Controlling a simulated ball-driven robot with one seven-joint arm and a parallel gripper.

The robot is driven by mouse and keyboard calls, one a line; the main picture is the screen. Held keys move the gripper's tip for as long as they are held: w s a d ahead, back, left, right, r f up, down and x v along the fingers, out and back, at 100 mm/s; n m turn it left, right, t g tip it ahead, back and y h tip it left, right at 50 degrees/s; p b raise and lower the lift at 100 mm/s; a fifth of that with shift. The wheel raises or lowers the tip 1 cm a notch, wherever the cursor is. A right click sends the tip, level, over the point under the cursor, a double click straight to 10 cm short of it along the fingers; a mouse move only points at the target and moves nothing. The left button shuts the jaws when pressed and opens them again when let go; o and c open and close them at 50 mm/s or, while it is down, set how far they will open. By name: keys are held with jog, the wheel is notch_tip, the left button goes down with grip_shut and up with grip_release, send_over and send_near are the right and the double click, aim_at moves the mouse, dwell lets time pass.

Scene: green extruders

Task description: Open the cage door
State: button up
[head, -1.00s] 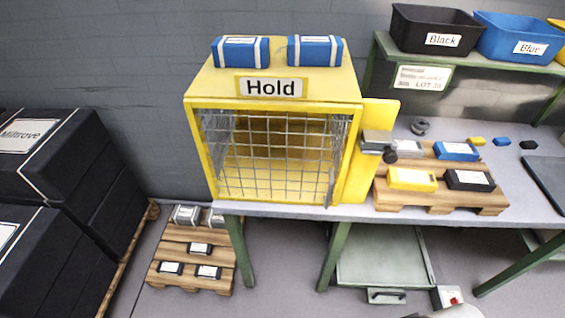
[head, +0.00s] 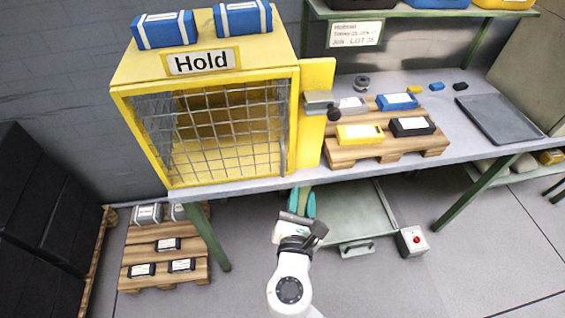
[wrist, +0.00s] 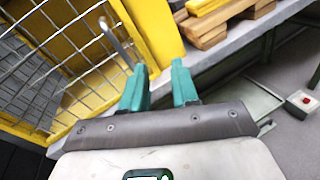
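The yellow cage (head: 205,110) marked "Hold" stands on the left part of the workbench. Its wire mesh door (head: 215,130) is closed across the front. A grey vertical handle (head: 283,158) sits at the door's right edge, and it also shows in the wrist view (wrist: 118,42). My gripper (head: 302,200), with teal fingers, is below and to the right of the handle, in front of the bench edge. In the wrist view my gripper (wrist: 160,75) has its fingertips apart with nothing between them. It does not touch the handle.
A yellow panel with a grey latch-like block (head: 318,100) stands right of the cage. A wooden pallet (head: 385,145) with small boxes lies on the workbench (head: 465,150). Under it are a green drawer (head: 350,215) and a box with a red button (head: 412,241). Blue boxes (head: 243,17) sit on the cage.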

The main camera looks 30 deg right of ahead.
aim_at(282, 165)
jog(key=w+a+n+t+y, duration=0.1)
jog(key=w+a+n+t, duration=0.1)
jog(key=a+n, duration=0.2)
jog(key=x, duration=1)
jog(key=shift+w+r+p, duration=0.15)
jog(key=shift+r+p, duration=0.25)
jog(key=shift+a, duration=0.1)
grip_shut()
